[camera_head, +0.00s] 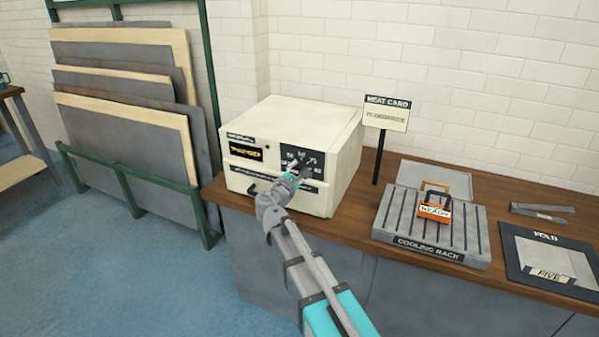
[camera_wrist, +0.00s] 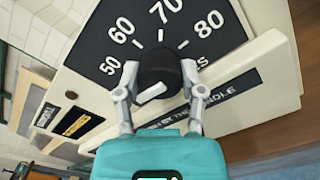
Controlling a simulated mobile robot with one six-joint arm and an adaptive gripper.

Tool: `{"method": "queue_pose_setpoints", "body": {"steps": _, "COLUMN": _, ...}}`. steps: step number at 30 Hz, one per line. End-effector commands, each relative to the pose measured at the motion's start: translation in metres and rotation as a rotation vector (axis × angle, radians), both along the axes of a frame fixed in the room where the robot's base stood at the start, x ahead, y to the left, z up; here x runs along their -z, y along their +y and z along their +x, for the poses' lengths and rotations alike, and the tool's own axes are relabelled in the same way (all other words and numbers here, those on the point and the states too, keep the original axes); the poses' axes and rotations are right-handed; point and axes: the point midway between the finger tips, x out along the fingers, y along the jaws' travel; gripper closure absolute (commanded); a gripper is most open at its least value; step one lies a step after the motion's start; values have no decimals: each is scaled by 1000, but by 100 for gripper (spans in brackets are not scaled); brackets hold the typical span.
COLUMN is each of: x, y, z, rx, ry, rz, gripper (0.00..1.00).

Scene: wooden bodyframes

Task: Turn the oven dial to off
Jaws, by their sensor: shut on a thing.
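The oven (camera_head: 322,122) is a cream box on the wooden counter. The black dial (camera_wrist: 157,66) sits on its dark dial plate (camera_wrist: 100,45), marked 50, 60, 70 and 80. A white bar on the dial slants toward the lower left in the wrist view. My gripper (camera_wrist: 159,76) is shut on the dial, one finger on each side. In the head view my gripper (camera_head: 301,172) reaches the right part of the oven front and mostly hides the dial. No off mark is readable.
A heat card sign (camera_head: 388,110) stands right of the oven. The cooling rack (camera_head: 432,238) holds an orange READY tag (camera_head: 435,211). A dark HOLD mat (camera_head: 515,262) and metal tongs (camera_head: 542,211) lie farther right. A panel rack (camera_head: 130,100) stands left.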

Motion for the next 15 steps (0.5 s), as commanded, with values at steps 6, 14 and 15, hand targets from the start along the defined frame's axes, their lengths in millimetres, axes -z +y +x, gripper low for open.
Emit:
{"method": "queue_pose_setpoints", "body": {"steps": 6, "x": 1, "y": -1, "z": -2, "rx": 2, "ry": 30, "rz": -72, "gripper": 96}}
{"method": "queue_pose_setpoints", "body": {"steps": 14, "x": 1, "y": -1, "z": -2, "rx": 3, "ry": 39, "rz": -95, "gripper": 96}}
{"method": "queue_pose_setpoints", "body": {"steps": 15, "x": 1, "y": -1, "z": -2, "rx": 3, "ry": 39, "rz": -95, "gripper": 96}}
